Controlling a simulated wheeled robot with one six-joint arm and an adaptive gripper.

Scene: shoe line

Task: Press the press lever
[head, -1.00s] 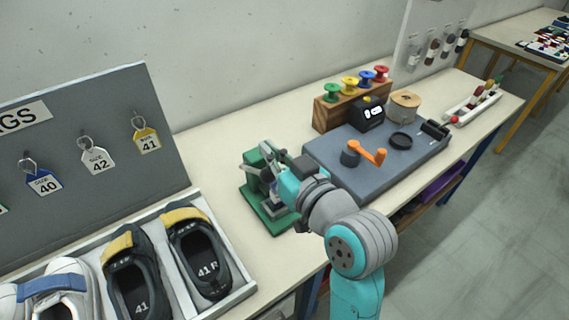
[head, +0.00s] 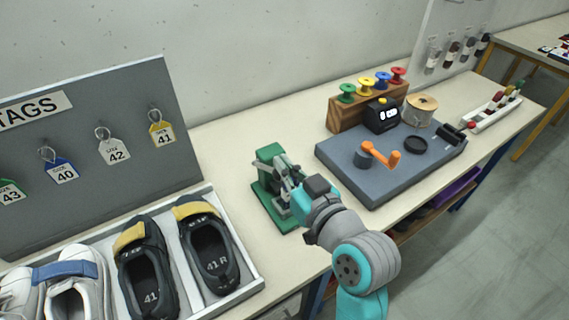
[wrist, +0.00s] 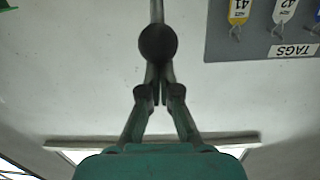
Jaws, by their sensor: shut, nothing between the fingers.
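The press (head: 268,160) is green with a grey metal linkage and stands on a green base on the bench, left of the grey mat. My gripper (head: 291,183) is at its right side in the head view, its fingertips hard to separate from the grey linkage. In the wrist view, my gripper (wrist: 158,88) is shut and empty. A dark round knob on a thin rod, which looks like the end of the press lever (wrist: 157,43), shows just beyond the fingertips. I cannot tell whether they touch.
A shoe tray (head: 250,284) and a grey tag board (head: 85,115) stand to the left. To the right, the grey mat (head: 375,182) carries an orange crank (head: 381,155) and a black counter (head: 382,116). A wooden spool rack (head: 345,118) stands behind. Bare bench lies behind the press.

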